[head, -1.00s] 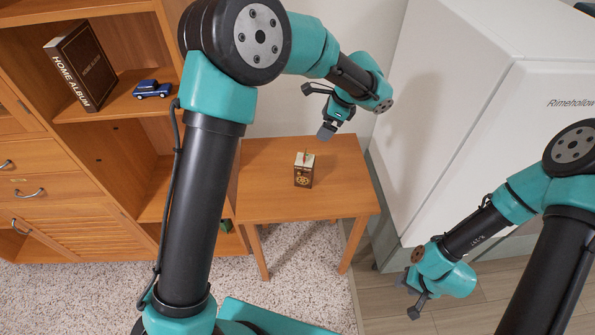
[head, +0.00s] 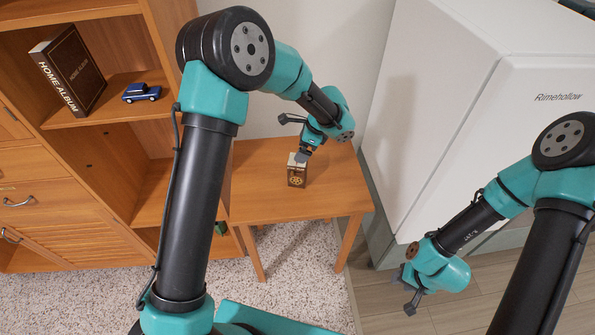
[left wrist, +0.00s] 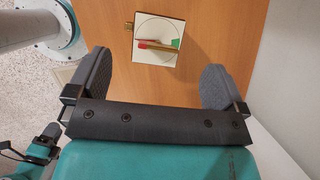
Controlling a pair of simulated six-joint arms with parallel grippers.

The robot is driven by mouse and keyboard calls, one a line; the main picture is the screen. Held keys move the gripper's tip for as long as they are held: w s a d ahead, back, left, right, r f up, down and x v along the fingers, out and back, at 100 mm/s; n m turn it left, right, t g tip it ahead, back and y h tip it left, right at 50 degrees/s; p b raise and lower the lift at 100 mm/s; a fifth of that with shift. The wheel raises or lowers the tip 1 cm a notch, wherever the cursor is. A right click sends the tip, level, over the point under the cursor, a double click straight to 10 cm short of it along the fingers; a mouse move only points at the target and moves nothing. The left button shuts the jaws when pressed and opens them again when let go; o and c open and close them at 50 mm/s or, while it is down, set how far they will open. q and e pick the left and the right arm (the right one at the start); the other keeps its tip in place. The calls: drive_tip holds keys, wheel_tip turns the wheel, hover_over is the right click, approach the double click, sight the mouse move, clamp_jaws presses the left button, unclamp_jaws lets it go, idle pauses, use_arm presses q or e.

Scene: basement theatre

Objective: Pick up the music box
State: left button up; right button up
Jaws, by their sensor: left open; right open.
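The music box (head: 297,178) is a small dark brown box with a gold design on its front and a pale top. It stands upright on the small wooden table (head: 338,190). In the left wrist view the music box (left wrist: 146,27) shows its pale top, with a red and green piece on it and a brass crank at its left side. My left gripper (head: 297,138) is open above it; one fingertip overlaps its top in the head view. In the wrist view the box lies beyond the open fingers (left wrist: 156,82), not between them. My right gripper (head: 405,290) is open and empty at the lower right.
A wooden shelf unit on the left holds a home album (head: 68,72) and a blue toy car (head: 141,93). A white fridge (head: 440,110) stands right of the table. The tabletop around the box is clear.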

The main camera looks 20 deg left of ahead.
sight(298, 171)
use_arm(q)
drive_tip(key=shift+a+f, duration=0.3)
drive_tip(key=shift+f, duration=0.35)
drive_tip(key=shift+x, duration=2.6)
drive_tip(key=shift+s, duration=0.15)
drive_tip(key=shift+c, duration=0.3)
drive_tip(key=shift+r, duration=0.1)
drive_tip(key=c, duration=1.6)
drive_tip(key=shift+r, duration=0.15)
